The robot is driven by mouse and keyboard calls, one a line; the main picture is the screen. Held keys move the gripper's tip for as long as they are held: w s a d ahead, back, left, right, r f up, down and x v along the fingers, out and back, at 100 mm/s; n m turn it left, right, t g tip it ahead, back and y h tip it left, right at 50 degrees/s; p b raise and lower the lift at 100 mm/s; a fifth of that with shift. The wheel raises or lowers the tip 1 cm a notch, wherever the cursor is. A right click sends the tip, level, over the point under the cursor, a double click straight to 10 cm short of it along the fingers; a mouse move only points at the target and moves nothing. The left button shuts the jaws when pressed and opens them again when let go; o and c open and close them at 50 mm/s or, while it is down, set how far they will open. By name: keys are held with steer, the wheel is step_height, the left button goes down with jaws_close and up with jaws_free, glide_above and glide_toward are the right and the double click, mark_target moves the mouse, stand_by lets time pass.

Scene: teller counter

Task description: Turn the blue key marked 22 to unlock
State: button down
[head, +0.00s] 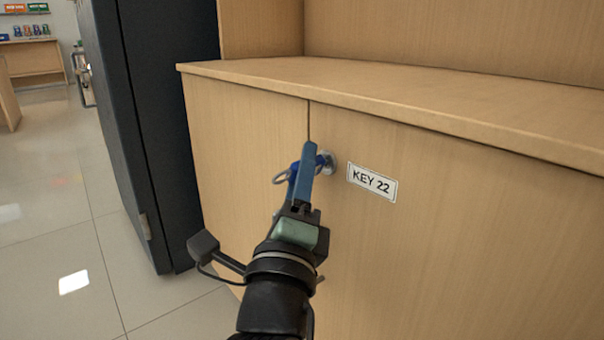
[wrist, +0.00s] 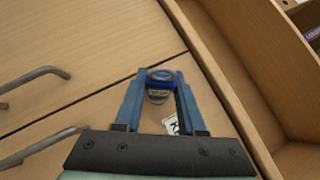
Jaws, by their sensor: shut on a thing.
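The blue key (head: 322,160) sits in a round silver lock (head: 330,164) on the light wood cabinet door, just left of the white KEY 22 label (head: 372,182). My gripper (head: 307,150) has long blue fingers and reaches up to the key from below in the head view. In the wrist view my gripper (wrist: 160,77) has one finger on each side of the key (wrist: 160,76), shut on it. The fingers partly cover the key in the head view. The number on the key cannot be read. The label shows partly between the fingers in the wrist view.
The wood counter top (head: 400,95) overhangs the door just above. A dark upright cabinet (head: 150,130) stands at the left. Curved metal handles (wrist: 38,74) show at the left of the wrist view. The tiled floor (head: 50,250) at the left is mostly clear.

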steer(key=shift+f+m+b, duration=0.1)
steer(key=shift+m+b, duration=0.2)
steer(key=shift+b, duration=0.1)
steer(key=shift+a+m+h, duration=0.1)
steer(key=shift+m+h, duration=0.4)
steer(key=shift+h, duration=0.2)
steer(key=shift+m+t+h, duration=0.4)
steer(key=shift+m+h, duration=0.1)
steer(key=shift+m, duration=0.2)
steer(key=shift+c, duration=2.1)
jaws_free()
